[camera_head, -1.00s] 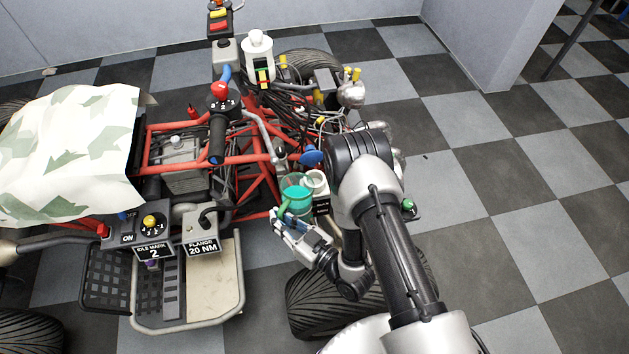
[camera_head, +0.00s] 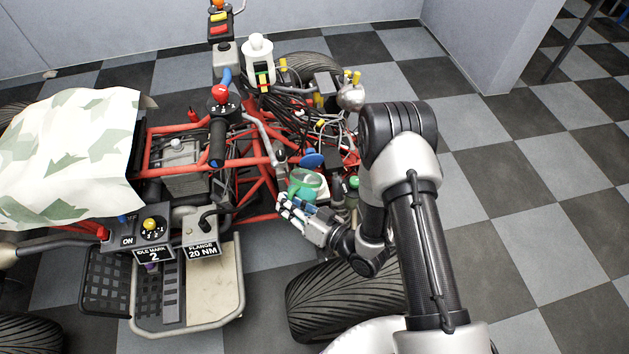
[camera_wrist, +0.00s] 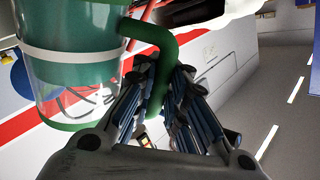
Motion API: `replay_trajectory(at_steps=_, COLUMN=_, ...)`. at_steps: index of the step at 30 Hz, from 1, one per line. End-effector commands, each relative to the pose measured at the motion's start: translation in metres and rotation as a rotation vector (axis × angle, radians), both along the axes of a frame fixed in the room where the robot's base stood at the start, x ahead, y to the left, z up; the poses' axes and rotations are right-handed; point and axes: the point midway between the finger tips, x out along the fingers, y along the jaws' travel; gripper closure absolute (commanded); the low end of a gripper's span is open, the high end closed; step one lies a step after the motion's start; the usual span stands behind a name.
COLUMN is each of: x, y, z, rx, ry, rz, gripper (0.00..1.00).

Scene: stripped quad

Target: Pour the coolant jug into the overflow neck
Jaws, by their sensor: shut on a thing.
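The coolant jug (camera_head: 306,182) is a clear vessel with green rim and handle and teal liquid inside. It stands out past my fingertips beside the quad's red frame and looks tilted. My gripper (camera_head: 290,207) is shut on its handle. In the wrist view the jug (camera_wrist: 72,62) fills the upper left, and its green handle (camera_wrist: 160,50) runs down between the fingers of my gripper (camera_wrist: 160,90). I cannot make out the overflow neck for certain; the area right of the jug is partly hidden by the jug and my arm.
A white capped bottle (camera_head: 258,62) stands at the back of the quad. A tyre (camera_head: 345,300) lies below my wrist. The checkered floor at right is clear.

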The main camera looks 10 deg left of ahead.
Motion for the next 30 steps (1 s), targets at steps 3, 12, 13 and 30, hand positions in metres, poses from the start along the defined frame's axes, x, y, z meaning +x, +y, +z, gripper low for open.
replay_trajectory(at_steps=3, x=0.003, y=-0.001, z=0.002, rx=0.007, ry=0.010, rz=-0.002, gripper=1.00)
replay_trajectory(at_steps=12, x=0.007, y=-0.002, z=0.003, rx=0.016, ry=0.041, rz=-0.002, gripper=1.00)
replay_trajectory(at_steps=13, x=0.007, y=-0.002, z=0.003, rx=0.018, ry=0.045, rz=-0.002, gripper=1.00)
replay_trajectory(at_steps=30, x=0.012, y=-0.004, z=0.006, rx=0.032, ry=0.108, rz=-0.002, gripper=1.00)
